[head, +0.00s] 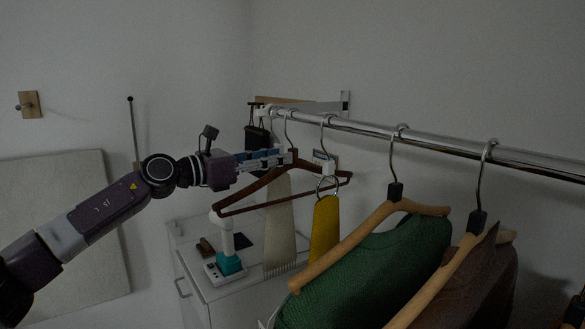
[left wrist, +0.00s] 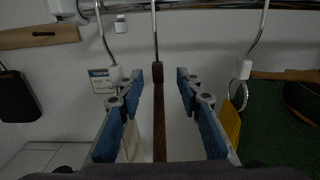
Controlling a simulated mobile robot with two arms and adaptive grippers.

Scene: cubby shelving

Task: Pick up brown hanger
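The brown hanger (head: 250,187) hangs from the metal rail by its hook. In the left wrist view, the brown hanger (left wrist: 159,120) shows edge-on, its bar running down between my fingers. My left gripper (head: 284,156) reaches in from the left at the hanger's neck, just below the hook. In the left wrist view, the left gripper's blue fingers (left wrist: 170,76) stand apart, one on each side of the hanger. A gap shows to the right finger. My right gripper is not in view.
The rail (head: 455,152) runs to the right. A yellow item (head: 324,230) hangs just right, then a green garment (head: 375,275) and a brown garment (head: 470,280) on wooden hangers. A cream item (head: 279,225) and a black bag (head: 256,138) hang behind. A white cabinet (head: 225,300) stands below.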

